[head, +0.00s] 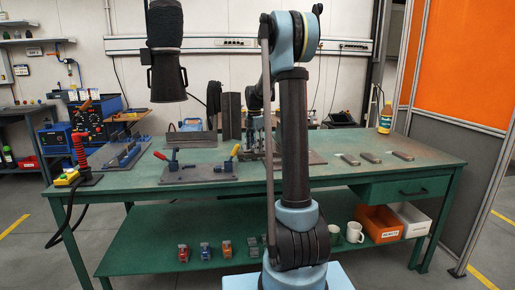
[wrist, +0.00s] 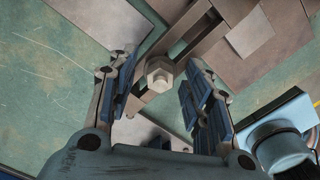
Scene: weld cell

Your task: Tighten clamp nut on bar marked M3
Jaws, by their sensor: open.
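In the wrist view a pale hex nut (wrist: 160,73) sits on a stud on a grey-brown clamp bar (wrist: 181,45). The bar runs diagonally over flat metal plates. I cannot read any M3 mark. My gripper (wrist: 161,78) is open, with one blue-padded finger to the left of the nut and one to the right. The nut shows between the fingertips with gaps on both sides; I cannot tell whether the tips are level with it. In the head view my gripper (head: 256,122) is over the green bench (head: 330,180), partly hidden by my arm, and the nut is hidden.
A plate with toggle clamps (head: 200,173) lies left of my arm. A dark upright block (head: 231,116) stands behind. Flat metal pieces (head: 370,157) and a yellow bottle (head: 386,119) are on the right. A black hood (head: 167,75) hangs at upper left. The bench's front right is clear.

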